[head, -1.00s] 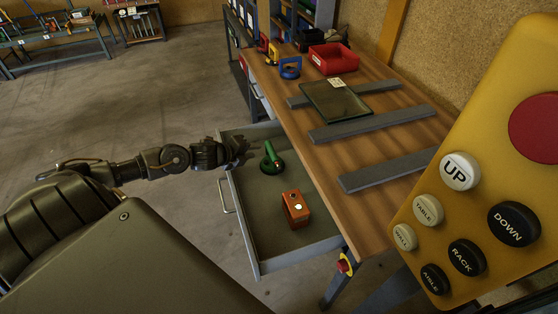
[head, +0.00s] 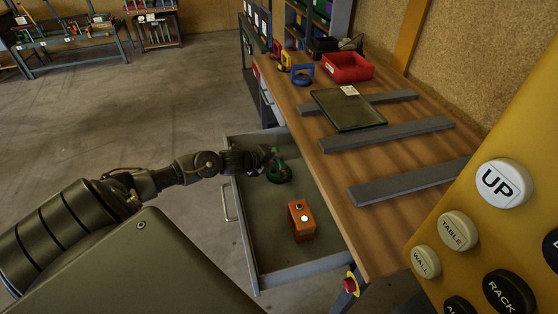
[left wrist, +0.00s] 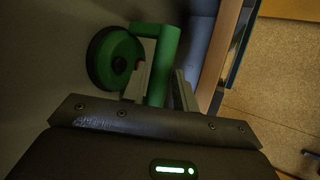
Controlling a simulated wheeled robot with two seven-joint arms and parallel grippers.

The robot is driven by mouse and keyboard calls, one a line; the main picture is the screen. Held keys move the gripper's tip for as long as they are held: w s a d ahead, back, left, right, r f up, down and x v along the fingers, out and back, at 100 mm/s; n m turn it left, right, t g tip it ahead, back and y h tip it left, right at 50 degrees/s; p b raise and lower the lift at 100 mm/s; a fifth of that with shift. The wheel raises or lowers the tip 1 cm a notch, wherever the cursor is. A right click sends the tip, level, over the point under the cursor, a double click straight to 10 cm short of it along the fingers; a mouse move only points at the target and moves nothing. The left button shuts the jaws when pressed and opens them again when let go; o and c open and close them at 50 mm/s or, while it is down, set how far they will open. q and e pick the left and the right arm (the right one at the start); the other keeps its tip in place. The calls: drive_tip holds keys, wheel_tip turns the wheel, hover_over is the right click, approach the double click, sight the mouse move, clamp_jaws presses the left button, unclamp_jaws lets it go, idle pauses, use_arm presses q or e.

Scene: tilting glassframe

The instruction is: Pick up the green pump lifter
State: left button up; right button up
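The green pump lifter (head: 279,174) sits in the open grey drawer, near its far end. It has a round green cup with a dark rim and a thick green handle. My left gripper (head: 268,156) is at the handle and partly hides it in the head view. In the left wrist view the green handle (left wrist: 163,60) lies between the two fingers of my left gripper (left wrist: 160,88). Narrow gaps seem to show beside the handle, so the fingers look open around it. The cup is left of the fingers there. My right gripper is not in view.
An orange box (head: 301,221) with a lit button stands in the drawer (head: 270,255). The wooden bench (head: 332,178) bears grey bars, a glass pane (head: 348,110), a red bin (head: 347,67) and other lifters. A yellow button panel (head: 480,235) fills the right foreground.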

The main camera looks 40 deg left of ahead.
use_arm(q)
drive_tip(key=x, duration=0.4)
drive_tip(key=shift+w+a+r, duration=0.15)
drive_tip(key=shift+w+a, duration=0.05)
drive_tip(key=shift+a, duration=0.15)
drive_tip(key=shift+w+d+f, duration=0.1)
drive_tip(key=shift+w+f, duration=0.2)
drive_tip(key=shift+w, duration=0.15)
drive_tip(key=shift+r, duration=0.1)
clamp_jaws()
